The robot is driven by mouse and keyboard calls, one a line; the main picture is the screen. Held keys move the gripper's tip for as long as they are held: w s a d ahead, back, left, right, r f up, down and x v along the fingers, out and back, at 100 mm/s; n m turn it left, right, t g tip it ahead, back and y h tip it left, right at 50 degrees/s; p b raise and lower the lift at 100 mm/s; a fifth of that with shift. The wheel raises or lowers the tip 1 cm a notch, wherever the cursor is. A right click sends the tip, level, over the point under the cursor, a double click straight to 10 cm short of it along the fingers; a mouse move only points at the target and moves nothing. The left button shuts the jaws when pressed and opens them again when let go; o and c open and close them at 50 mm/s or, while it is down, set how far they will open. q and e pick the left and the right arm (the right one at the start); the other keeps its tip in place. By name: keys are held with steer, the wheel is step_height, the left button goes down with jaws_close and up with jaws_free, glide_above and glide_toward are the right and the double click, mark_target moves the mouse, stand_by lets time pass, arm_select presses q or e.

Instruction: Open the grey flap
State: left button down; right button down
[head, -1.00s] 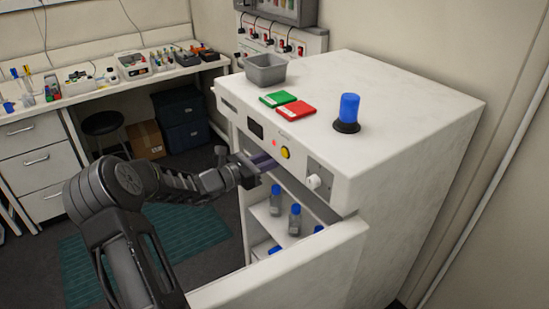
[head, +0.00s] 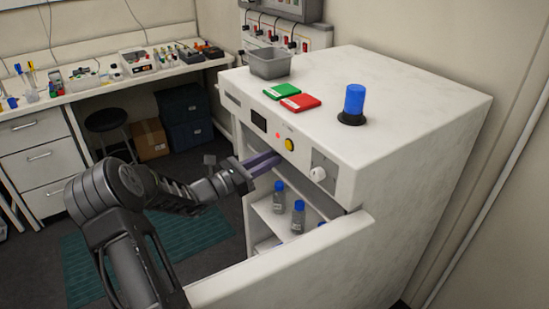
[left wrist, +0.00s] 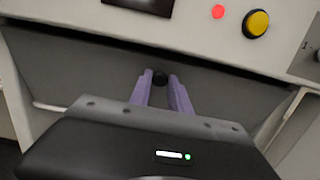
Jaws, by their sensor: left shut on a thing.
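The grey flap (left wrist: 60,70) is a dark grey panel under the control panel of the white shaker cabinet (head: 415,135). A small round black knob (left wrist: 159,78) sits on it, between the purple fingertips of my left gripper (left wrist: 160,82) in the left wrist view. In the head view my left gripper (head: 277,157) reaches in just below the control panel, shut on the knob. The arm and fingers hide much of the flap there, and I cannot tell how far it is tilted. My right gripper is not in view.
The cabinet's white front door (head: 290,265) stands open below the arm. Blue-capped bottles (head: 298,216) stand on the shelf inside.

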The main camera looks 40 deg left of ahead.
arm_select(q)
steer(key=shift+s+a+f+b, duration=0.2)
steer(key=shift+s+f+b, duration=0.05)
steer(key=shift+s+f, duration=0.7)
steer(key=shift+s+a+f+b, duration=0.25)
steer(key=shift+s+f, duration=0.45)
steer(key=shift+f, duration=0.3)
steer(key=shift+d, duration=0.1)
steer(key=c, duration=1.7)
jaws_free()
steer(key=o, duration=0.5)
steer(key=shift+w, duration=0.25)
steer(key=shift+c, duration=0.2)
steer(key=shift+r, duration=0.15)
steer(key=shift+s, duration=0.1)
